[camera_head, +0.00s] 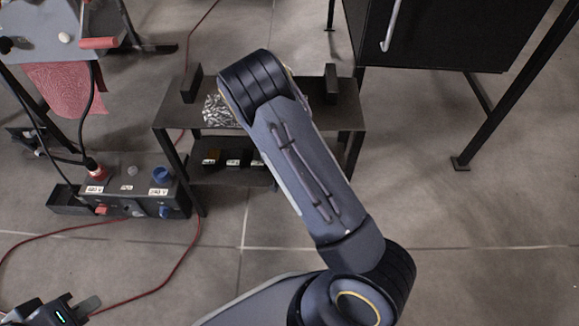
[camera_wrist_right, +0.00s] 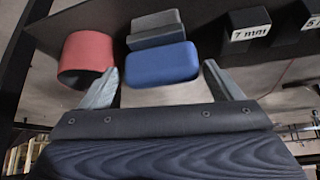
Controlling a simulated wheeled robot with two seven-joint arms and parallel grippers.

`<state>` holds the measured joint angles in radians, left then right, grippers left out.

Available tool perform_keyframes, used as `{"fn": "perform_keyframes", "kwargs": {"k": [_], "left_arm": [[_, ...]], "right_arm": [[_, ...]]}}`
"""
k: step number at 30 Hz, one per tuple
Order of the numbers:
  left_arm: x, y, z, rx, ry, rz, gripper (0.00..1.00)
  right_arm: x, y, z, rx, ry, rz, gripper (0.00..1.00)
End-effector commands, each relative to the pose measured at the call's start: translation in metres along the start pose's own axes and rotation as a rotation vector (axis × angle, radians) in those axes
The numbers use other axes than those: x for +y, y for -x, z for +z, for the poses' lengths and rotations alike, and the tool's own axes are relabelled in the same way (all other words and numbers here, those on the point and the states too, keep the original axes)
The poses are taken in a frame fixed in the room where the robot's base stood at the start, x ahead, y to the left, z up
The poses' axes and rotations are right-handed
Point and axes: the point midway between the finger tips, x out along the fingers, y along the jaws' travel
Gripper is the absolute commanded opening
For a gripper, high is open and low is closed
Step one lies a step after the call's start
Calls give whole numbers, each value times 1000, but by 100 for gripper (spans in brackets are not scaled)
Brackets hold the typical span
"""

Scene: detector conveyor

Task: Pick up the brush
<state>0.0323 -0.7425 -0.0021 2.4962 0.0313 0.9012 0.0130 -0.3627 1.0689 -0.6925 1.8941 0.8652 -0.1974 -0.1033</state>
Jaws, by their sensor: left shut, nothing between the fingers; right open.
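In the right wrist view, a blue rounded block (camera_wrist_right: 162,64) lies with a grey block (camera_wrist_right: 155,28) directly behind it. They may be the brush, but I cannot tell for sure. My right gripper (camera_wrist_right: 160,72) is open, with one finger on each side of the blue block's near end; contact is not clear. In the head view my right arm hides this gripper and the block. My left gripper (camera_head: 82,306) is shut and empty at the bottom left of the head view, away from the shelf unit.
A red cylinder (camera_wrist_right: 87,55) stands left of the right gripper. Black blocks labelled in mm (camera_wrist_right: 250,30) sit to its right. The dark shelf unit (camera_head: 340,117) holds metal pieces (camera_head: 216,112) on top. A control box (camera_head: 130,190) and red cable are at left.

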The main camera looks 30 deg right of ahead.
Motion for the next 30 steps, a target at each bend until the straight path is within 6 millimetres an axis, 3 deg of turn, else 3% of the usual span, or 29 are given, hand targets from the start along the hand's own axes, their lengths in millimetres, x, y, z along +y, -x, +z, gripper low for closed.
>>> {"fn": "perform_keyframes", "kwargs": {"k": [9,19,26,30], "left_arm": [[-10,-21,11,0,0,0,0],[-10,-22,11,0,0,0,0],[-10,-22,11,0,0,0,0],[-10,-22,11,0,0,0,0]], "right_arm": [[0,-47,2,-2,0,0,86],[0,-52,0,-2,0,-2,86],[0,-52,0,-2,0,-2,56],[0,-52,0,-2,0,-2,55]]}}
